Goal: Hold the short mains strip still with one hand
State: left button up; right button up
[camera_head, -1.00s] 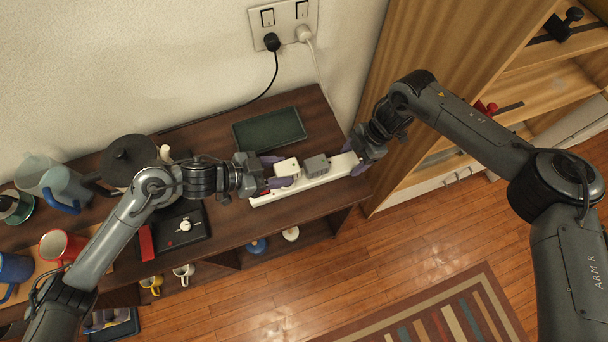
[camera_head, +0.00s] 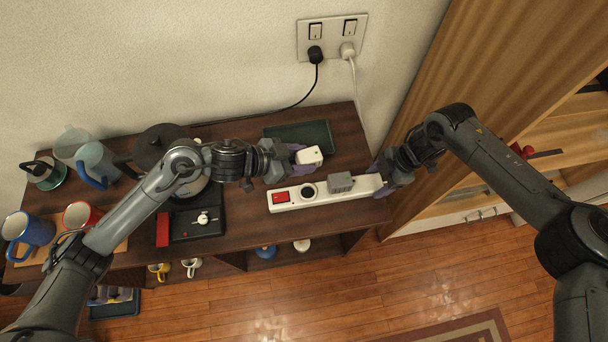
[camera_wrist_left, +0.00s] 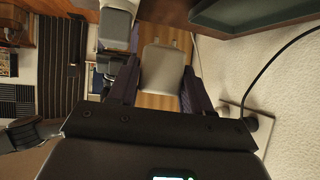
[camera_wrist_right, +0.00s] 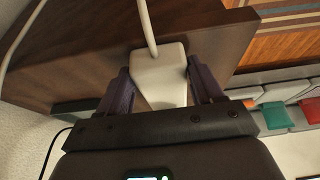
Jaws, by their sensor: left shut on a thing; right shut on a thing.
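The white mains strip (camera_head: 362,187) lies along the front of the dark shelf top. It has a red switch (camera_head: 281,197), a bare dark round socket (camera_head: 308,190) and a grey plug-in block (camera_head: 340,182). My right gripper (camera_head: 381,178) is shut on its right end; in the right wrist view that white end (camera_wrist_right: 160,78) with its cable sits between the fingers. My left gripper (camera_head: 300,154) is shut on a white plug-in block (camera_head: 309,156), held above and behind the strip, clear of it. In the left wrist view the block (camera_wrist_left: 162,72) shows its pins.
A dark green tray (camera_head: 300,136) lies behind the strip. A black hob with a white knob (camera_head: 204,218) and a dark pot (camera_head: 160,146) stand left. A wall socket (camera_head: 331,38) holds two plugs. A wooden shelf unit (camera_head: 440,130) stands right.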

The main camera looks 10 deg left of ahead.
pick_arm(q)
jog(key=w+d+r+t+y, duration=0.1)
jog(key=w+d+r+y, duration=0.2)
jog(key=w+d+y, duration=0.7)
jog(key=a+f+y, duration=0.3)
jog(key=a+f+g+y, duration=0.1)
jog(key=a+f+y, duration=0.2)
jog(key=f, duration=0.1)
jog(key=shift+a+f, duration=0.2)
jog(key=shift+a, duration=0.15)
jog(key=shift+n+g+y, duration=0.3)
jog(key=shift+g+y, duration=0.3)
jog(key=shift+y, duration=0.3)
jog(key=a, duration=0.5)
jog(key=shift+s+a, duration=0.15)
jog(key=shift+s, duration=0.1)
pick_arm(e)
jog(key=shift+s, duration=0.1)
pick_arm(q)
jog(key=shift+g+y, duration=0.3)
jog(key=shift+y, duration=0.2)
jog(key=shift+w+a, duration=0.2)
jog(key=shift+a, duration=0.85)
jog(key=shift+w+a, duration=0.15)
jog(key=shift+a, duration=0.9)
notch_tip(320, 180, down, 2)
jog(key=shift+d+f, duration=0.1)
jog(key=shift+f, duration=0.55)
